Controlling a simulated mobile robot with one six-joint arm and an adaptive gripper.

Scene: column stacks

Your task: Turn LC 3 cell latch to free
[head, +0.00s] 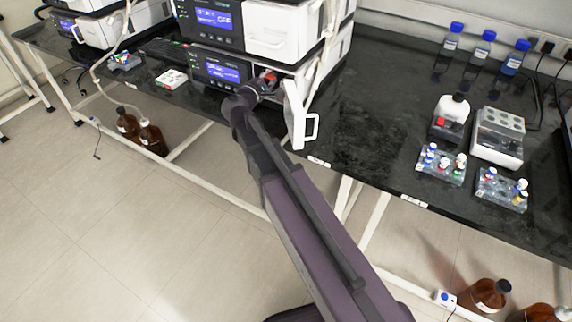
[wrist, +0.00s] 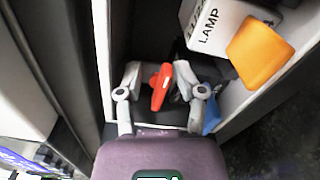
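The red latch (wrist: 161,87) stands inside an open bay, its narrow handle tilted slightly in the wrist view. In the head view the red latch (head: 270,76) shows small inside the lower instrument (head: 222,70), just beyond my gripper (head: 262,85). The bay's white door (head: 297,115) is swung open to the right of my gripper. The latch's base is partly hidden by my gripper.
A white block marked LAMP (wrist: 215,25) and an orange piece (wrist: 260,50) sit right of the latch. A blue piece (wrist: 211,116) is by the right finger. Bay walls are close on both sides. Bottles and vial racks (head: 440,163) stand farther right on the black bench (head: 370,130).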

